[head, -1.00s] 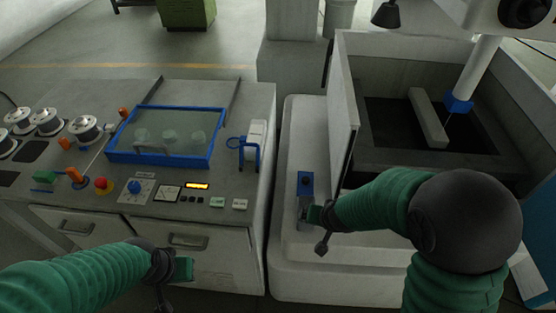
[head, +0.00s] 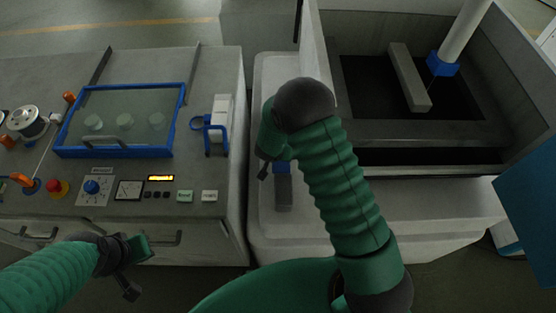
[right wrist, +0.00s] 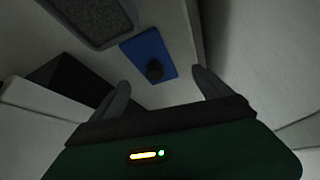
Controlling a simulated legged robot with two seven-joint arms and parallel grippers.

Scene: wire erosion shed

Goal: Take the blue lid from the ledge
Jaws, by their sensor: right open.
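The blue lid (right wrist: 143,48), a flat plate with a dark round knob, lies on the pale ledge (head: 268,85) beside a grey open-topped box (right wrist: 92,18). In the head view my right arm mostly hides the lid, and the grey box (head: 283,192) shows just below it. My right gripper (right wrist: 163,92) is open and empty; the lid lies beyond its fingertips, roughly between them in the right wrist view. My left gripper (head: 130,272) is in front of the console at lower left, away from the lid; its jaw opening is unclear.
The console (head: 225,80) on the left carries a blue-framed glass cover (head: 125,120), a blue bracket (head: 214,135), knobs and buttons. A walled machine tank (head: 450,160) stands right of the ledge, its upright wall (head: 317,50) close to my right arm.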

